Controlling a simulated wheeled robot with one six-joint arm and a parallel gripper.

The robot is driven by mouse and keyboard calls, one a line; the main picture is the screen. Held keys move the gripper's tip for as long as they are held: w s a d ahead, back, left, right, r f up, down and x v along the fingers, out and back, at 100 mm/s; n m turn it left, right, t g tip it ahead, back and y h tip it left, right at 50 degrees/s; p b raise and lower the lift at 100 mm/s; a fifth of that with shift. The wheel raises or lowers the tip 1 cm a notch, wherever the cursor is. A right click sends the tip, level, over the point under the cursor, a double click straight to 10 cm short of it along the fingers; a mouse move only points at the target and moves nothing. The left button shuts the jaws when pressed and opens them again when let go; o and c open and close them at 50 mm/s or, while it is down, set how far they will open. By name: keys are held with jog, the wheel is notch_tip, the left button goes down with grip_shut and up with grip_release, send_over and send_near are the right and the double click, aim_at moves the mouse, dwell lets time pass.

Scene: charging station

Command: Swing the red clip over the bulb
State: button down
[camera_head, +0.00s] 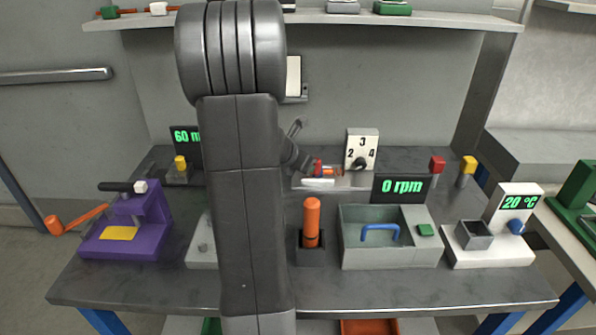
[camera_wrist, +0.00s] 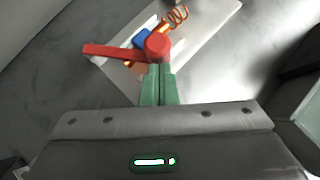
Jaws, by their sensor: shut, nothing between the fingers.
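The red clip (camera_wrist: 110,51) shows in the wrist view as a flat bar reaching left from a round red hub (camera_wrist: 157,46). The green fingers of my gripper (camera_wrist: 158,72) are shut with nothing between them, their tips right by the hub. Whether they touch it I cannot tell. A blue part (camera_wrist: 142,38) and a copper coil (camera_wrist: 178,16) lie beyond the clip on a pale plate (camera_wrist: 205,30). I cannot make out the bulb for certain. In the head view, the red clip (camera_head: 318,166) is small and partly hidden by my gripper.
On the bench (camera_head: 180,290) stand a purple press (camera_head: 150,222), an orange-handled cylinder (camera_head: 312,218), a grey bin with a blue handle (camera_head: 362,255), an rpm display (camera_head: 402,188) and a numbered dial (camera_head: 362,143). My arm hides the bench's middle left. A shelf (camera_head: 430,21) runs above.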

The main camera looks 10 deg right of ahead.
jog(key=shift+d+n, duration=0.3)
jog(key=shift+d, duration=0.15)
jog(key=shift+w+d, duration=0.15)
jog(key=shift+d, duration=0.35)
jog(key=shift+r, duration=0.1)
